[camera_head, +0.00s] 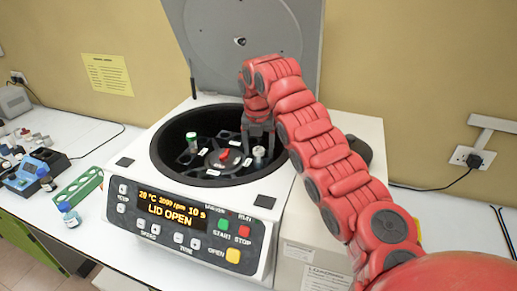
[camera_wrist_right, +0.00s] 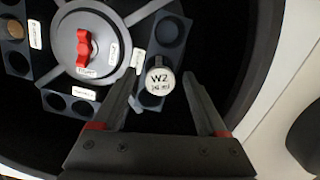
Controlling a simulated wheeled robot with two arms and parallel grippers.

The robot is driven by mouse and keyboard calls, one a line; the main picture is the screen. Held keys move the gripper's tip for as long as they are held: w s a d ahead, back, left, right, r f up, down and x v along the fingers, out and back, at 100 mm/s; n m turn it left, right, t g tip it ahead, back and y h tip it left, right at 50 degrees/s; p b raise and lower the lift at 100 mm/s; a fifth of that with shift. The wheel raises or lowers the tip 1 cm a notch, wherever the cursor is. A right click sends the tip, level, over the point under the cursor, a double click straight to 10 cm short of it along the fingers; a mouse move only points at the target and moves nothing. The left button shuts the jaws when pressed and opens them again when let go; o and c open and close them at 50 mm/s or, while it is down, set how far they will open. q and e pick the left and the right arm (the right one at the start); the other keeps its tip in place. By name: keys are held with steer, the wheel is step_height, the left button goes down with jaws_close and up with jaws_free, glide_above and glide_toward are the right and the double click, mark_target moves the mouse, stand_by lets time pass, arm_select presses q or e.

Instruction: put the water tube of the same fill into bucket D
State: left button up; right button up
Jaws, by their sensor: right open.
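The centrifuge (camera_head: 213,222) stands with its lid up, and its display reads LID OPEN. A white-capped water tube marked W2 (camera_wrist_right: 161,80) stands in a hole of the right-hand bucket (camera_wrist_right: 152,101); it also shows in the head view (camera_head: 258,152). My right gripper (camera_wrist_right: 158,76) is open, with its fingertips on either side of the W2 cap and a gap on both sides. In the head view the right gripper (camera_head: 259,135) reaches down into the bowl. A green-capped tube (camera_head: 191,141) stands in the left bucket. The bucket letters are too small to read.
The rotor has a red centre knob (camera_wrist_right: 84,47). The front bucket (camera_wrist_right: 70,103) shows empty holes. The raised lid (camera_head: 245,45) is behind my right arm.

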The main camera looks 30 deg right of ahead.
steer(key=shift+r, duration=0.35)
step_height(320, 180, up, 2)
steer(key=shift+s+a+r+b, duration=0.1)
steer(key=shift+a+r+b, duration=0.05)
steer(key=shift+b, duration=0.25)
step_height(320, 180, up, 9)
steer(key=p, duration=0.9)
steer(key=shift+s+a, duration=0.35)
steer(key=shift+s, duration=0.05)
steer(key=shift+f, duration=0.2)
